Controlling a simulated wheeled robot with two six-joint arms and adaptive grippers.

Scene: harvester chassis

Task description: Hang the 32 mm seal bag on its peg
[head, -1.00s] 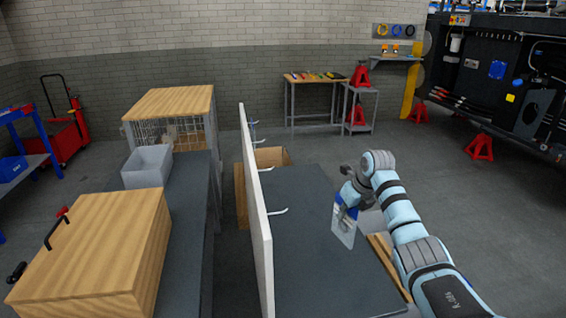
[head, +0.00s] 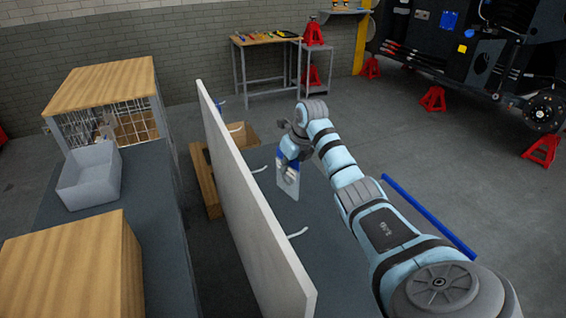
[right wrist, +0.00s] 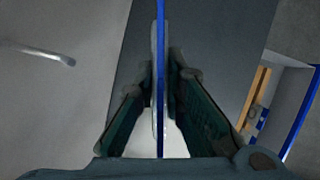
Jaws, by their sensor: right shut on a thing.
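The seal bag (head: 288,184) is a clear pouch with a blue top, hanging upright below my right gripper (head: 290,158). The gripper is shut on its top edge. In the right wrist view the bag (right wrist: 160,40) is edge-on between the fingers of the gripper (right wrist: 160,85). The white peg board (head: 245,190) stands left of the bag. Its pale pegs stick out toward the bag's side: a near peg (head: 298,232), a middle peg (head: 259,170) and a far peg (head: 236,127). The bag is apart from them. One peg (right wrist: 40,53) shows in the right wrist view. My left gripper is out of view.
A grey bin (head: 90,175) and a wooden box (head: 70,265) stand on the dark bench left of the board. A cardboard box (head: 238,136) is behind the board's far end. A blue-edged tray (right wrist: 290,100) lies right of the gripper in the wrist view.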

